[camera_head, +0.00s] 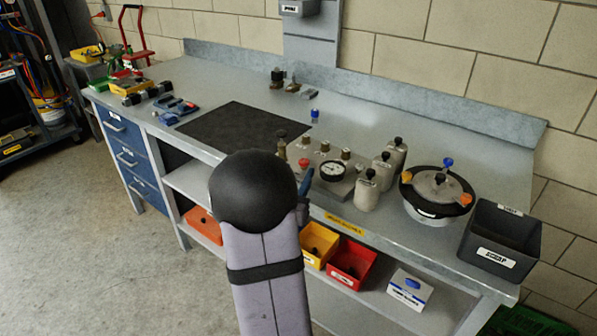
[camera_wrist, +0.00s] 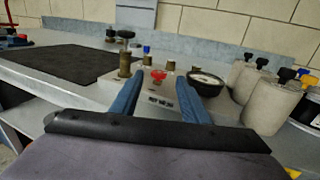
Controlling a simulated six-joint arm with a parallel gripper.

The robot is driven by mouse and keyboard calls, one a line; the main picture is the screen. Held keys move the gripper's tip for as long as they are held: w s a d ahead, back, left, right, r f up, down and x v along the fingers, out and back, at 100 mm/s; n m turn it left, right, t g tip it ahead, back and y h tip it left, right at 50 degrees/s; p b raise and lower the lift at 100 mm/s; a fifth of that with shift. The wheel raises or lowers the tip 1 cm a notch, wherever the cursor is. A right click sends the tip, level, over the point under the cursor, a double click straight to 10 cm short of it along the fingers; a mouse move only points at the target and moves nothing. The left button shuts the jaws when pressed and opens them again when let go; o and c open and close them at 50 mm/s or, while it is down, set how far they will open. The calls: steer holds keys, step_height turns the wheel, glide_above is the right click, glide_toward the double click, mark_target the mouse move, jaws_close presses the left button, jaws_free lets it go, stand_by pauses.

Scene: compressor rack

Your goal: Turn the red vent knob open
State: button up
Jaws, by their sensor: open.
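The red vent knob (camera_wrist: 158,75) sits low on the front of a grey metal block (camera_wrist: 162,97) in the wrist view. In the head view the red knob (camera_head: 304,162) shows just beyond my gripper. My gripper (camera_wrist: 161,80) is open and empty, with its two blue fingers pointing at the block, one to each side of the knob in the picture. I cannot tell how far the fingertips are from the knob. In the head view my gripper (camera_head: 304,188) is mostly hidden behind my dark wrist.
A black-topped brass valve (camera_wrist: 125,50) stands left of the knob and a round gauge (camera_wrist: 206,79) right of it. Grey bottles (camera_head: 367,193), a round lidded pot (camera_head: 437,190) and a black bin (camera_head: 500,240) stand further right. A dark mat (camera_head: 240,128) lies left, clear.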

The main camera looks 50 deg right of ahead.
mark_target(304, 161)
steer(key=shift+w+d+r+m+g+h, duration=0.3)
steer(key=shift+w+m+g+h, duration=0.15)
steer(key=shift+w+g, duration=0.2)
steer(key=shift+w+m+g, duration=0.25)
steer(key=shift+m+g, duration=0.3)
steer(key=shift+g, duration=0.3)
steer(key=shift+w+a+f+m+g+p, duration=0.2)
steer(key=shift+m+g, duration=0.15)
steer(key=shift+g, duration=0.2)
steer(key=shift+w+a+f+m+g+p, duration=0.1)
steer(key=shift+w+m+g+p, duration=0.1)
steer(key=shift+m+g, duration=0.25)
steer(key=shift+w+a+f+m+g, duration=0.1)
steer(key=shift+a+f+m+g, duration=0.25)
steer(key=shift+g, duration=0.45)
steer(key=shift+s+d+p, duration=0.15)
steer(key=shift+d+p, duration=0.15)
steer(key=shift+d, duration=1.55)
steer(key=shift+s+d+p, duration=0.1)
steer(key=shift+d+p, duration=0.15)
steer(key=shift+d, duration=1.55)
steer(key=c, duration=1.1)
